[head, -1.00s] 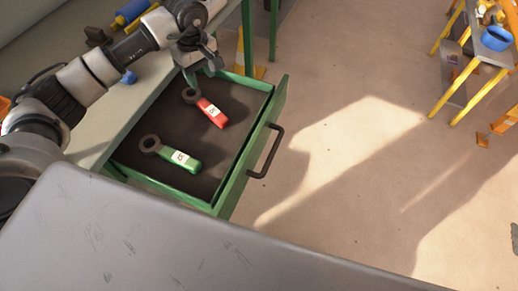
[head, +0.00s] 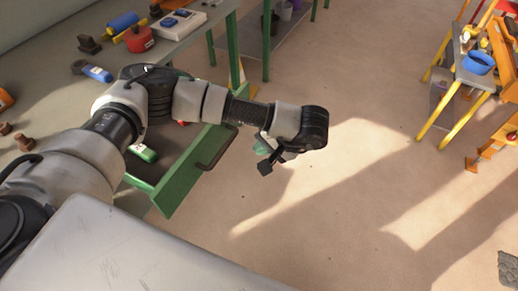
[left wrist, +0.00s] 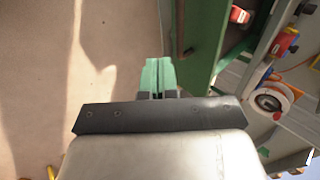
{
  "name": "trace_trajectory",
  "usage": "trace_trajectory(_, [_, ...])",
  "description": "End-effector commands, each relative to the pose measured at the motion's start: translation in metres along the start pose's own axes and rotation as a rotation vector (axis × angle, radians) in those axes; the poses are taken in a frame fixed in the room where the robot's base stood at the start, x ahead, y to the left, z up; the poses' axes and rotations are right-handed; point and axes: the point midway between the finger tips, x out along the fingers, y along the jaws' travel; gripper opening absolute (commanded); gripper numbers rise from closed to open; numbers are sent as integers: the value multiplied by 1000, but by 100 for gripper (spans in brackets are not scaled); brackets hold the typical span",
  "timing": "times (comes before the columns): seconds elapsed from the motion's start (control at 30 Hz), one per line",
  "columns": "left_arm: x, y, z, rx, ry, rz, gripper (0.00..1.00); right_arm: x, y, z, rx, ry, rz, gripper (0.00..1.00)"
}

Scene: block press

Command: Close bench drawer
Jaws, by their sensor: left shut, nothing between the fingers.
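The green bench drawer (head: 176,188) stands open, pulled out from the bench. Its dark bar handle (head: 216,150) is on the outer face of its front. My left arm crosses above the drawer and hides much of its inside. My left gripper (head: 268,158) is beyond the drawer front, on the handle side, pointing down over the floor, apart from the handle. In the left wrist view its green fingertips (left wrist: 158,78) are shut together and empty. The drawer front (left wrist: 206,40) and handle (left wrist: 180,28) show just right of them. My right gripper is not seen.
A green-handled tool (head: 143,153) lies in the drawer. The bench top holds a blue bottle (head: 97,73), a red round item (head: 139,38) and a white box (head: 178,24). Floor outside the drawer is clear. A yellow-legged stand (head: 450,117) is far right.

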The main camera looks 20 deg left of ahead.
Motion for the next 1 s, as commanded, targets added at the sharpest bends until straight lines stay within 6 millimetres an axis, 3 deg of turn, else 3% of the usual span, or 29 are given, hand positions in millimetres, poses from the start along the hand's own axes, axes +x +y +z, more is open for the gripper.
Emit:
trace_trajectory(0.13, [30, -1, 1, -2, -7, 0, 0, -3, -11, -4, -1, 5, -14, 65])
trace_trajectory(0.4, [88, 0, 2, -2, -7, -1, 0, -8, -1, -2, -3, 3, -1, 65])
trace_trajectory(0.7, [113, -22, 1, -3, -3, 2, 0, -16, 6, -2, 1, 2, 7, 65])
trace_trajectory(1.0, [116, -24, 1, -2, -2, 2, 0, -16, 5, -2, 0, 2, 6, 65])
